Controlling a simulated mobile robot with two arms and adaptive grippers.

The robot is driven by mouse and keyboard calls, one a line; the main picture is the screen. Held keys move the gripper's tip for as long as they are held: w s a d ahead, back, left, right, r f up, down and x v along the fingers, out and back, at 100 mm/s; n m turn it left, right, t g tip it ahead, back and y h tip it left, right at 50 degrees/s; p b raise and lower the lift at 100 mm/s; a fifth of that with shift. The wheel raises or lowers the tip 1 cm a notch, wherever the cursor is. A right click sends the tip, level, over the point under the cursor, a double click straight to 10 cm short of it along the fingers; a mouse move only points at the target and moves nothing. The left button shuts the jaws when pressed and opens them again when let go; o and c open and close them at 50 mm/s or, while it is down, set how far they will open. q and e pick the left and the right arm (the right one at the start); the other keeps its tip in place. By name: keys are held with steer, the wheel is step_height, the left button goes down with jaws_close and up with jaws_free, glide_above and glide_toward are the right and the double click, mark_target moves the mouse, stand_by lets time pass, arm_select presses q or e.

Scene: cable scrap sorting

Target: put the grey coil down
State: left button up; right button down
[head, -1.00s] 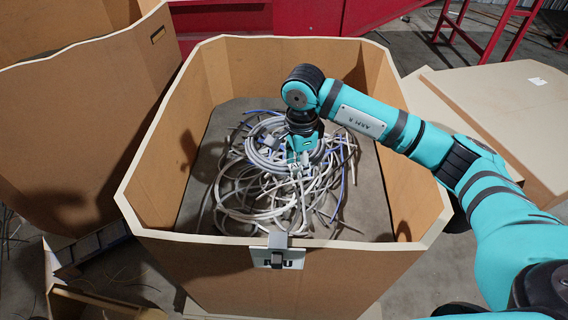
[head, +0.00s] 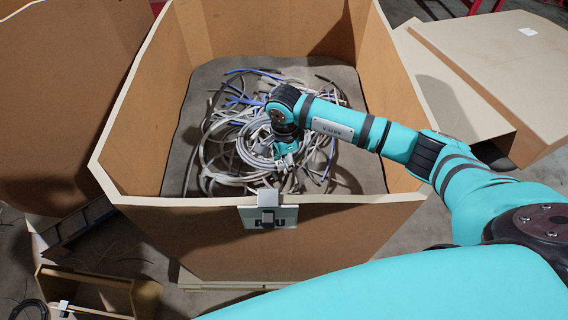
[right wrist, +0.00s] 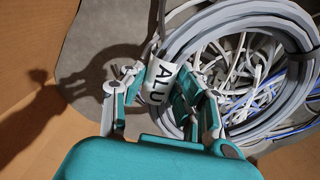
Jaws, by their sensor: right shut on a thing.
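The grey coil (head: 250,155) is a ring of thick grey cable with a white tag marked ALU (right wrist: 160,80). My right gripper (head: 287,156) is inside the large cardboard box (head: 130,208), over the near part of the scrap pile. In the right wrist view the fingers (right wrist: 160,92) are shut on the coil at its tagged side. The coil (right wrist: 178,45) extends up and right from them, with loose cables seen through its ring. I cannot tell whether the coil touches the pile. My left gripper is not in view.
Loose white, grey and blue cables (head: 236,97) lie on the box's grey floor. Bare floor (head: 360,178) shows beside them. A metal clip and sign (head: 268,215) sit on the near wall.

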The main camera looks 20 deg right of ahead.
step_height(320, 180, down, 2)
steer(key=shift+f, duration=0.25)
steer(key=shift+f+b, duration=0.6)
steer(key=c, duration=1)
jaws_free()
